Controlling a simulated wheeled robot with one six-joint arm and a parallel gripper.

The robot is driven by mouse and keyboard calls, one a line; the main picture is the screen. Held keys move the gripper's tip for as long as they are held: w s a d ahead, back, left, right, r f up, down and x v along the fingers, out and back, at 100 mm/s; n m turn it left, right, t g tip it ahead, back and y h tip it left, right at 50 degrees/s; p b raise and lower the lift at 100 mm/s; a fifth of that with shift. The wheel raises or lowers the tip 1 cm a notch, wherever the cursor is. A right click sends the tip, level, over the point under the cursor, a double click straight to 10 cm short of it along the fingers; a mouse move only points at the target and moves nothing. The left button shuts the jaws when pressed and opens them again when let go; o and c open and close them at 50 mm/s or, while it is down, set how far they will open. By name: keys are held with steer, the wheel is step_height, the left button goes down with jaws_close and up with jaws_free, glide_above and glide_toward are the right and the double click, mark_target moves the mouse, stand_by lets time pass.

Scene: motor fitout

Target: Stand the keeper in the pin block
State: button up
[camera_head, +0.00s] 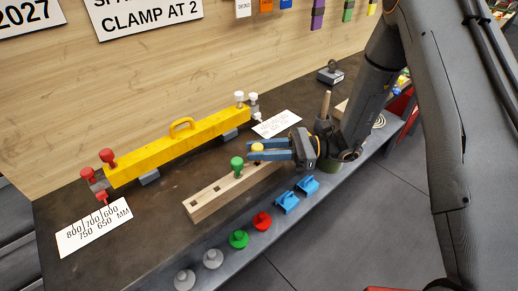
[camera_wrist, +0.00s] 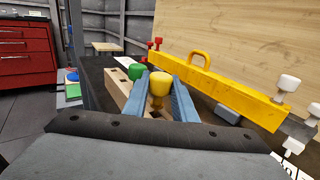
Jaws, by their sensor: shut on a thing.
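The pin block (camera_head: 208,204) is a long pale wooden block with square holes on the dark bench. A green-knobbed pin (camera_head: 237,166) stands in it; it also shows in the wrist view (camera_wrist: 136,71). My gripper (camera_head: 262,150) is above the block's far right part, its blue fingers shut on a yellow-knobbed piece (camera_wrist: 159,84), likely the keeper. Its yellow knob also shows in the head view (camera_head: 257,147). The fingers flank the knob.
A yellow bar with a handle (camera_head: 150,153) lies behind the block, with red and white knobs at its ends. Grey, green (camera_head: 238,239) and red (camera_head: 262,221) knobbed discs and blue clips (camera_head: 287,202) line the front ledge. A wooden peg (camera_head: 326,104) stands near my arm.

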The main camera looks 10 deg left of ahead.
steer(key=shift+f+b, duration=0.4)
steer(key=shift+f, duration=0.4)
steer(key=o, duration=1.1)
steer(key=b+v, duration=0.2)
steer(key=v, duration=0.5)
steer(key=shift+w+d+b, duration=0.15)
steer(key=shift+d+b, duration=0.25)
